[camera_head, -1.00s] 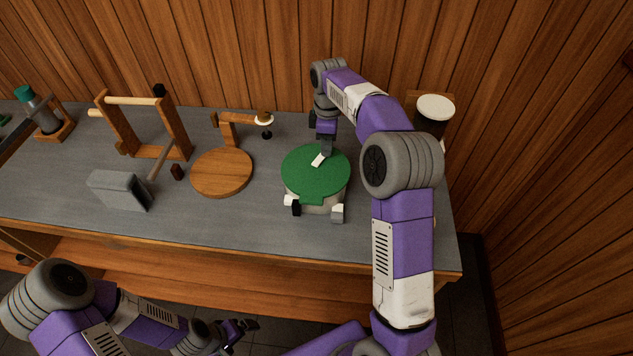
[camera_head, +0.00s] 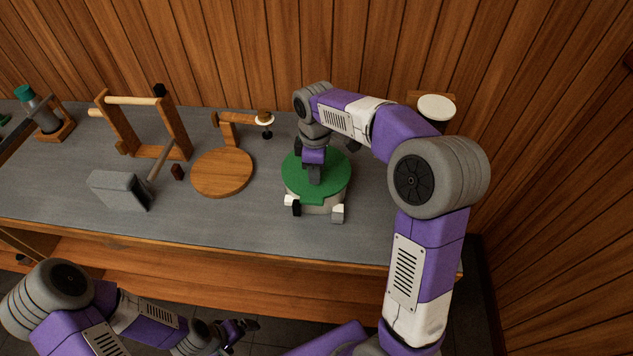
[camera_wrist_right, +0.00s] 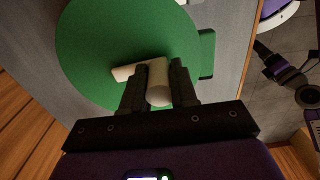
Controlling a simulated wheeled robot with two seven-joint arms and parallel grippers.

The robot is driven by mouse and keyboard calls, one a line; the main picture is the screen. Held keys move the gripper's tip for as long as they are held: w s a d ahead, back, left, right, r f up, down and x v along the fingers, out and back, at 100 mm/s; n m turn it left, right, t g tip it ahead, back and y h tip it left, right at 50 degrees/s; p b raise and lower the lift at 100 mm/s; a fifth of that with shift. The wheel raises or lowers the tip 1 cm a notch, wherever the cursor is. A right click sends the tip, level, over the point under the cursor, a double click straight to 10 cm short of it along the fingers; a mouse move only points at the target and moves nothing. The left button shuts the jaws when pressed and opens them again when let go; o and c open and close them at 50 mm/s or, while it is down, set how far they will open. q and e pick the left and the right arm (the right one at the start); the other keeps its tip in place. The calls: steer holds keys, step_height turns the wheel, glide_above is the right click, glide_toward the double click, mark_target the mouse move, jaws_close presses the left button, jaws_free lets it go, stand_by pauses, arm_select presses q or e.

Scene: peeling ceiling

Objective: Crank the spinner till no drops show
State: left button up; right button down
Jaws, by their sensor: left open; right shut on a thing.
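The spinner (camera_head: 335,180) stands on the bench with a round green lid on a pale grey bowl; its green lid (camera_wrist_right: 110,50) also fills much of the right wrist view. A cream crank handle (camera_wrist_right: 158,94) sits on the lid and stands between the fingers of my right gripper (camera_wrist_right: 159,85), which is shut on it. In the head view my right gripper (camera_head: 315,180) is over the lid and hides the crank. No drops can be made out; the bowl's inside is hidden. My left gripper (camera_head: 246,325) is open and empty, low in front of the bench.
A round wooden board (camera_head: 222,173), a wooden frame with a bar (camera_head: 135,101) and a grey block (camera_head: 120,189) stand left of the spinner. A dark jar with a white lid (camera_head: 436,107) is at the back right. Bare bench lies between board and spinner.

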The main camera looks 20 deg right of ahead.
steer(key=shift+s+d, duration=0.1)
steer(key=shift+d, duration=0.1)
steer(key=shift+s+d, duration=0.25)
steer(key=shift+d, duration=0.7)
steer(key=shift+d+p, duration=0.15)
steer(key=shift+p, duration=0.15)
steer(key=shift+d, duration=0.2)
steer(key=shift+c, duration=0.2)
jaws_free()
steer(key=shift+a, duration=0.1)
